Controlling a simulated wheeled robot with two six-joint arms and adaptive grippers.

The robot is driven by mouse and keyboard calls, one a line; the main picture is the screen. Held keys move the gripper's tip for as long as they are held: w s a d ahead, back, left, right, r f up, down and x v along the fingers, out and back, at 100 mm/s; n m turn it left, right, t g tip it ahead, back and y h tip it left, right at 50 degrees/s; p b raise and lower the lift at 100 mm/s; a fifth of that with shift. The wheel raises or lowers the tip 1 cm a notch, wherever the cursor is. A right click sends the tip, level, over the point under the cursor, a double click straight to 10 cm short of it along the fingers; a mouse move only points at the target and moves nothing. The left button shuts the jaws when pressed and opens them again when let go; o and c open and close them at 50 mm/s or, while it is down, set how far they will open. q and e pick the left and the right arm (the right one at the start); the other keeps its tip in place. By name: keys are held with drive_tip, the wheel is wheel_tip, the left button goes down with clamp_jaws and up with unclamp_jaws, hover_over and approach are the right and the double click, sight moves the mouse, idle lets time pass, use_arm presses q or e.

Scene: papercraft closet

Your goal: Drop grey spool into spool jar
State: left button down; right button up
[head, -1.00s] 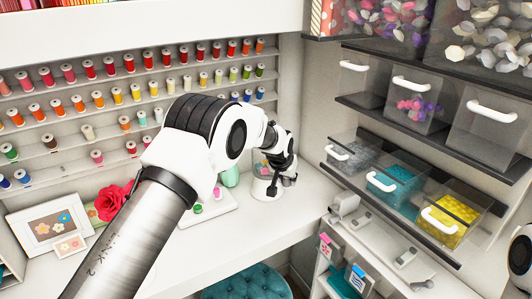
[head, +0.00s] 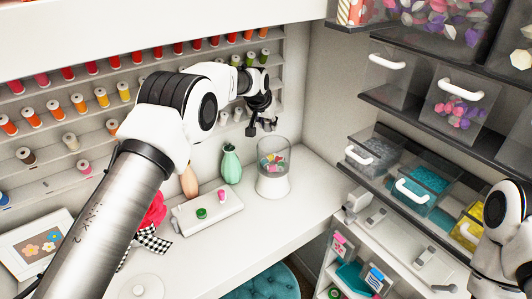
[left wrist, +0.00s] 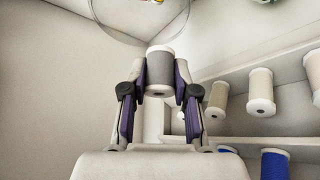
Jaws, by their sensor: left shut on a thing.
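My left gripper (head: 262,124) is above and slightly left of the clear spool jar (head: 273,181), near the back wall's thread racks. In the left wrist view, the gripper (left wrist: 160,85) is shut on the grey spool (left wrist: 159,74), holding it upright between both fingers. In the head view I cannot make out the spool at the gripper. The jar stands on the white desk with several small coloured pieces inside. Its round rim (left wrist: 104,32) shows at the top of the left wrist view, beyond the held spool. My right gripper is out of view.
A green vase (head: 231,165) stands left of the jar. Wall racks (head: 150,85) hold several spools close behind the gripper. Clear drawers (head: 413,186) are at the right.

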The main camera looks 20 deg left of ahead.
sight(269, 138)
use_arm(q)
drive_tip(key=shift+s+d+f, duration=0.25)
drive_tip(key=shift+f, duration=0.1)
wheel_tip(269, 138, down, 4)
drive_tip(key=shift+w+f, duration=0.1)
drive_tip(key=shift+f, duration=0.1)
drive_tip(key=shift+a+f, duration=0.15)
drive_tip(key=shift+f, duration=0.15)
drive_tip(key=shift+r, duration=0.1)
drive_tip(key=c, duration=1.3)
unclamp_jaws()
drive_tip(key=shift+r, duration=0.1)
drive_tip(key=o, duration=0.5)
drive_tip(key=shift+d, duration=0.25)
drive_tip(key=shift+a, duration=0.1)
